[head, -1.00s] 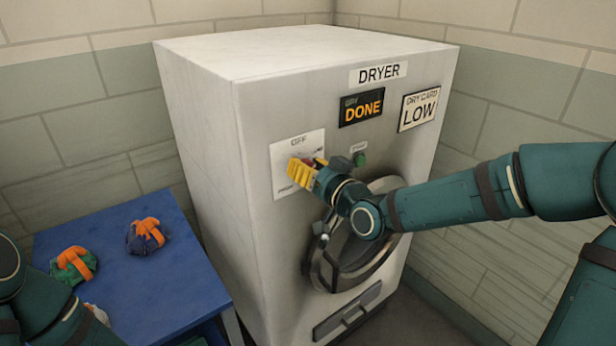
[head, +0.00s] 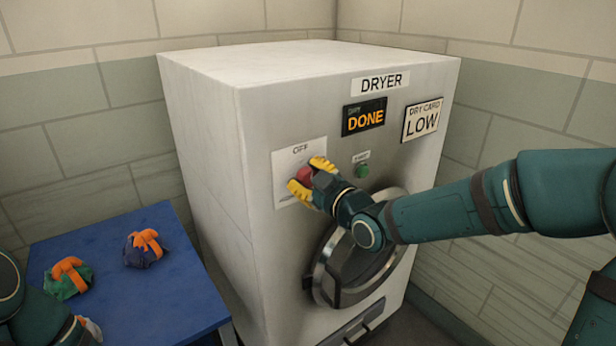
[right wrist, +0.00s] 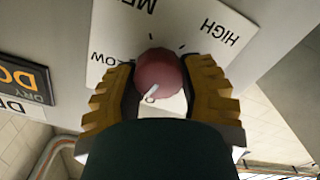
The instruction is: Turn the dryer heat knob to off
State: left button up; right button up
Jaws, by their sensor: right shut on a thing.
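The red round heat knob (head: 306,176) sits on a white dial plate (head: 286,160) on the dryer's (head: 250,130) front, with OFF printed at the top. My right gripper (head: 310,178), with yellow fingers, is shut on the knob, one finger on each side. In the right wrist view the knob (right wrist: 158,75) lies between the fingers. Its white pointer mark slants toward the bottom and slightly left there, past the LOW label. MED and HIGH labels show upside down; OFF is hidden in that view. My left arm shows at lower left; its gripper is not visible.
A green start button (head: 362,171) and the round door (head: 350,268) are close to my right wrist. Display panels (head: 364,116) read DONE and LOW. A blue table (head: 170,290) at left holds sling bags with orange straps (head: 144,250).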

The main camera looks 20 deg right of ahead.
jog(key=shift+r+n, duration=0.15)
jog(key=shift+n, duration=0.95)
jog(key=o, duration=1.2)
jog(key=shift+w, duration=0.1)
jog(key=shift+f, duration=0.2)
jog(key=v, duration=1.2)
jog(key=shift+r, duration=0.1)
